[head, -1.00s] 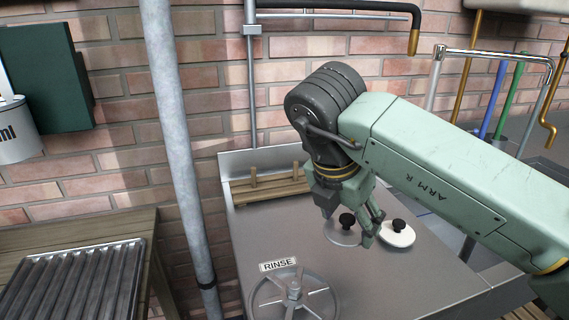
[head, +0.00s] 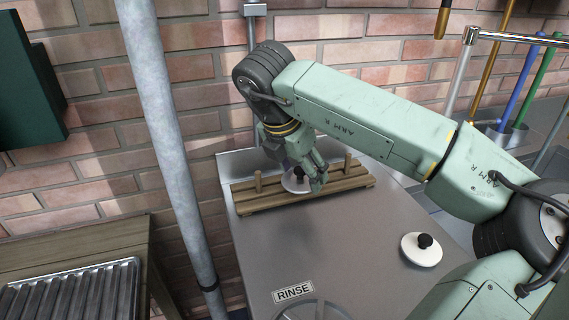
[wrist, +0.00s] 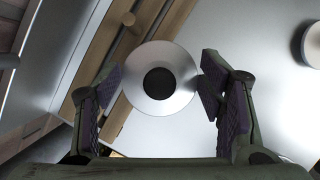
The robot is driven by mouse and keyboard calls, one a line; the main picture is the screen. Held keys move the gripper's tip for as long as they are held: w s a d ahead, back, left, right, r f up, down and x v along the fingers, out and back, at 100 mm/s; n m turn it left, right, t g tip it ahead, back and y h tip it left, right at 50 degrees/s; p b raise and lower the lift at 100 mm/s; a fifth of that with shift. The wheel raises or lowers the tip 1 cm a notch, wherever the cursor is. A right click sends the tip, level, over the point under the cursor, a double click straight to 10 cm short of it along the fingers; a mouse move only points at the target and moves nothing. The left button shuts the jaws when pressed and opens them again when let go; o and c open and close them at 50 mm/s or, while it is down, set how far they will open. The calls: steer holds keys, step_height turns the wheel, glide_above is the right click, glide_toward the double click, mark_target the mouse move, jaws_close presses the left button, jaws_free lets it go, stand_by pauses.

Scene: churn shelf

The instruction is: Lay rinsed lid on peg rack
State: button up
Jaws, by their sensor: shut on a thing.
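The lid (head: 291,186) is a round pale metal disc with a black knob, between my fingers in the head view. In the wrist view the lid (wrist: 142,94) lies flat across the gap, knob facing the camera. My gripper (head: 302,184) is shut on it, with a finger at each side of its rim. The peg rack (head: 245,208) is a low slatted wooden rack with upright pegs at its ends. The lid is over the rack's middle, between the pegs; I cannot tell whether it touches the slats. The rack (wrist: 184,12) runs diagonally in the wrist view.
A second, white lid (head: 414,254) with a black knob lies on the steel top, right of the rack. A RINSE label (head: 293,292) is at the front, by a round fixture. A grey pipe (head: 165,140) stands left. The steel between rack and label is clear.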

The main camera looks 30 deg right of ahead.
steer(key=w, duration=0.2)
steer(key=w+p, duration=0.1)
steer(key=w, duration=0.3)
steer(key=shift+a+f+p, duration=0.2)
steer(key=shift+f+p, duration=0.05)
steer(key=shift+p, duration=0.05)
steer(key=shift+f+p, duration=0.95)
steer(key=shift+f, duration=0.65)
steer(key=shift+f+b, duration=0.4)
steer(key=shift+b, duration=0.05)
steer(key=o, duration=1.2)
steer(key=shift+c, duration=0.2)
steer(key=shift+r, duration=0.15)
steer(key=shift+r+p, duration=0.2)
steer(key=shift+p, duration=0.3)
steer(key=p+v, duration=0.2)
steer(key=v, duration=0.9)
steer(key=shift+r, duration=0.35)
steer(key=shift+s+a, duration=0.1)
steer(key=shift+a, duration=0.05)
